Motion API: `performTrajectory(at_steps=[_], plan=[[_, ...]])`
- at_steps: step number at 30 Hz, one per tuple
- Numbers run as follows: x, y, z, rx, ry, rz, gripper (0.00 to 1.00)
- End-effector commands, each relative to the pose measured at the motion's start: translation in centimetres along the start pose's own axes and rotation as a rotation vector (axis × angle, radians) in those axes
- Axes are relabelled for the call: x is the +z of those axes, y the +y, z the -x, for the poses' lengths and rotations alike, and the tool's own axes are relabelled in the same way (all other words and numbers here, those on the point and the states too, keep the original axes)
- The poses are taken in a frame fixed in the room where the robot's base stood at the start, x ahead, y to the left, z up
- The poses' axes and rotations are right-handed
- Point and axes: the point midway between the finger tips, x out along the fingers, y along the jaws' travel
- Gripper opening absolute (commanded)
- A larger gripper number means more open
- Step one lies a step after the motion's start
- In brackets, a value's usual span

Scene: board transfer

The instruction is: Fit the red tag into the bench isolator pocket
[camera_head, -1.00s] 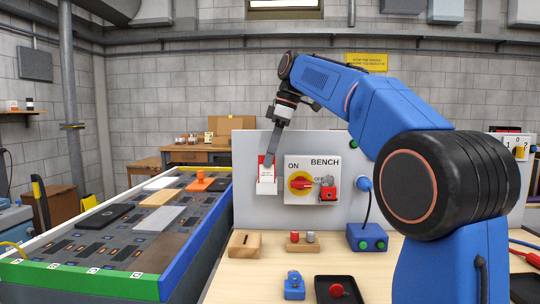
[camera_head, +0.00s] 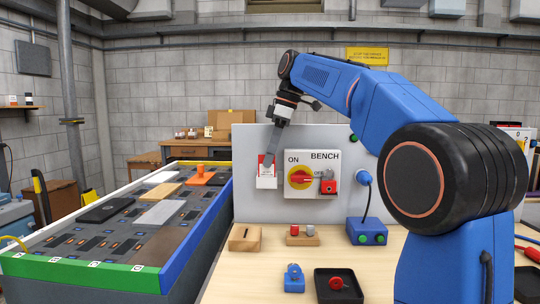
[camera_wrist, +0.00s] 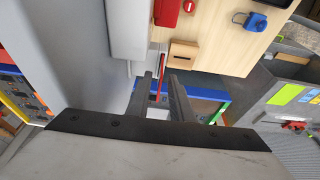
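The red tag (camera_head: 267,160) has a red top and stands upright at the white pocket on the grey bench panel, left of the isolator. The pocket (camera_head: 266,182) is seen below it; how deep the tag sits cannot be told. My gripper (camera_head: 267,155) is at the tag's upper part, its fingers slanting down from above. In the wrist view my gripper (camera_wrist: 160,80) has its two fingers apart, with the tag (camera_wrist: 160,88) showing as a thin red strip between them. The bench isolator (camera_head: 301,181) has a red knob on yellow.
A red padlock (camera_head: 328,187) hangs at the isolator's right. A wooden slotted block (camera_head: 245,238), a wooden block with pegs (camera_head: 302,237), a blue button box (camera_head: 366,236) and a black tray (camera_head: 338,286) stand on the bench. A board table (camera_head: 80,268) is at the left.

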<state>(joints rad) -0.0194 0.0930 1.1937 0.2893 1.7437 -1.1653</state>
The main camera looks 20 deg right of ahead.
Motion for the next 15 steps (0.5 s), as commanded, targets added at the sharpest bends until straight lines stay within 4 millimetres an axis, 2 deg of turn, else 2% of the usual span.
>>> performTrajectory(at_steps=[10,15], plan=[[0.0,0.0,0.2,0.0,0.0,0.0,0.24],[0.0,0.1,1.9,0.002,0.001,0.0,0.24]])
